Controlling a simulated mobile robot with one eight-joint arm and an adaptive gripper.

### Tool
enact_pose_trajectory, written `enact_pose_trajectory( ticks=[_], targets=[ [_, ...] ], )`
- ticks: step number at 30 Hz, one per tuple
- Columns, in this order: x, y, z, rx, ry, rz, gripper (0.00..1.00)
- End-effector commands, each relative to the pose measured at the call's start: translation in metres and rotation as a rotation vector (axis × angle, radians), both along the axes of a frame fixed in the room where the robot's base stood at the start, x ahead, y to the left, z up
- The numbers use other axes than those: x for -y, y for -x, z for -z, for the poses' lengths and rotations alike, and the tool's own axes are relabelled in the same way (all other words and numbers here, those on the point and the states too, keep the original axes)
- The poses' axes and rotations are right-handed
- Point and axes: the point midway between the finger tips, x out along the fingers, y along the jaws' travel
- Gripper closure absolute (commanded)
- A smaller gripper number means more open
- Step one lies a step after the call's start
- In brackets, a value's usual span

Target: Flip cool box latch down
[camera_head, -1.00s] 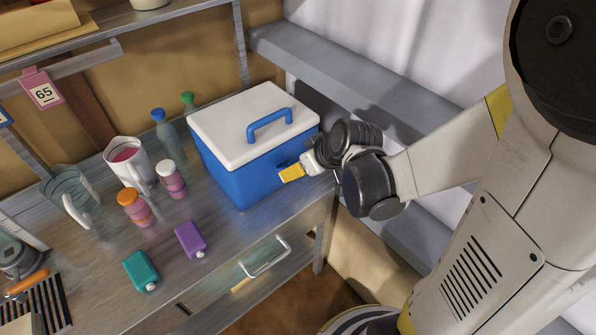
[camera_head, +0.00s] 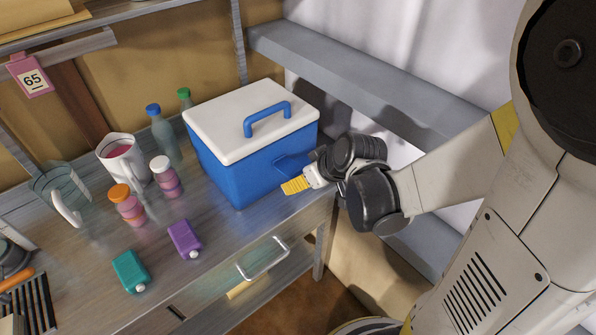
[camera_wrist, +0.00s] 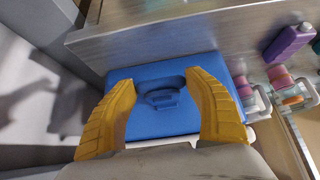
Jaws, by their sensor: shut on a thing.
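The cool box (camera_head: 240,175) is blue with a white lid and a blue carry handle. It stands at the right end of the metal bench, its lid down. Its blue latch (camera_wrist: 162,98) shows on the side facing my gripper, between the two yellow fingers in the wrist view. My gripper (camera_head: 296,186) is at the right front face of the cool box, its yellow fingertips low against that side. Exact finger contact is hard to see.
The bench (camera_head: 205,245) holds a purple bottle (camera_head: 184,240), a teal bottle (camera_head: 130,271), capped jars (camera_head: 128,205), a mug (camera_head: 123,160) and a glass jug (camera_head: 62,195). A grey ledge (camera_head: 350,80) runs behind the arm. A drawer handle (camera_head: 264,260) sits below the bench edge.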

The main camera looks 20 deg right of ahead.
Motion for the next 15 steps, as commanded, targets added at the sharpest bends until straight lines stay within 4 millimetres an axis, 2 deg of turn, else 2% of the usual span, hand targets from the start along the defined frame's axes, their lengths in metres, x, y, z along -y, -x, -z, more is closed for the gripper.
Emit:
enact_pose_trajectory(
  ticks=[1,13,14,15],
  targets=[
    [-0.0001,0.0047,0.0062,-0.014,0.004,-0.004,0.78],
    [-0.0004,0.0040,0.0050,-0.012,0.003,-0.003,0.78],
    [-0.0004,0.0040,0.0049,-0.011,0.002,-0.003,0.31],
    [-0.0004,0.0039,0.0047,-0.011,0.002,-0.003,0.19]
  ],
)
